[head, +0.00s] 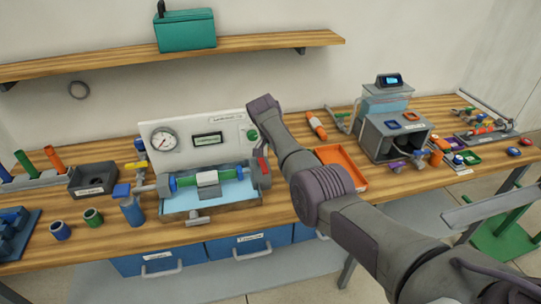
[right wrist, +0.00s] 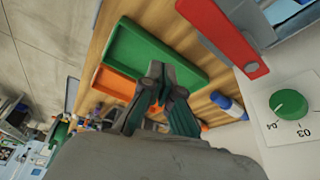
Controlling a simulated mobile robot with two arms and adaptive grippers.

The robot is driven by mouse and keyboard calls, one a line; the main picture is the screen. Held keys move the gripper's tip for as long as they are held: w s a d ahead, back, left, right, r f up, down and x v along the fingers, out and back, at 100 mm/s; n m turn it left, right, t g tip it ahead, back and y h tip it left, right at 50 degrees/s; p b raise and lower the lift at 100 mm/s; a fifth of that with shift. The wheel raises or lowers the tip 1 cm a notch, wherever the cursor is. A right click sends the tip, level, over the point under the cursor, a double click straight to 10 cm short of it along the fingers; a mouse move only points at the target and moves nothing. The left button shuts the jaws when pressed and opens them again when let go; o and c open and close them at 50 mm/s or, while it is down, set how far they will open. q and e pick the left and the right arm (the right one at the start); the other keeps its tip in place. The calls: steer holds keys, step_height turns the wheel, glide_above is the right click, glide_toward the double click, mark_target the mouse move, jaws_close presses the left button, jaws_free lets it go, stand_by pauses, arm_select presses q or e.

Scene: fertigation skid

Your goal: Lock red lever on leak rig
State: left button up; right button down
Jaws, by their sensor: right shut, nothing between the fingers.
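The leak rig has a white panel (head: 185,155) with a gauge (head: 163,139), a small display and a green knob (head: 252,135), which also shows in the right wrist view (right wrist: 288,104). The red lever (head: 262,166) is at the right end of the rig's clamped green-and-blue cylinder (head: 186,181). In the right wrist view the red lever (right wrist: 222,38) is large at the top, to the right of my right gripper (right wrist: 160,88). That gripper is shut and empty, apart from the lever. In the head view my arm hides it. My left gripper is not in view.
An orange tray (head: 352,178) lies right of the rig, beside my arm; a green tray (right wrist: 135,50) shows in the wrist view. A grey pump box (head: 385,140) stands farther right. A blue cylinder (head: 132,211) and several loose fittings are on the left.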

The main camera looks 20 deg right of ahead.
steer(key=b+v, duration=0.2)
steer(key=v, duration=0.7)
steer(key=shift+w+a+r, duration=0.2)
steer(key=shift+w+r, duration=0.1)
steer(key=shift+w, duration=0.35)
steer(key=shift+f, duration=0.1)
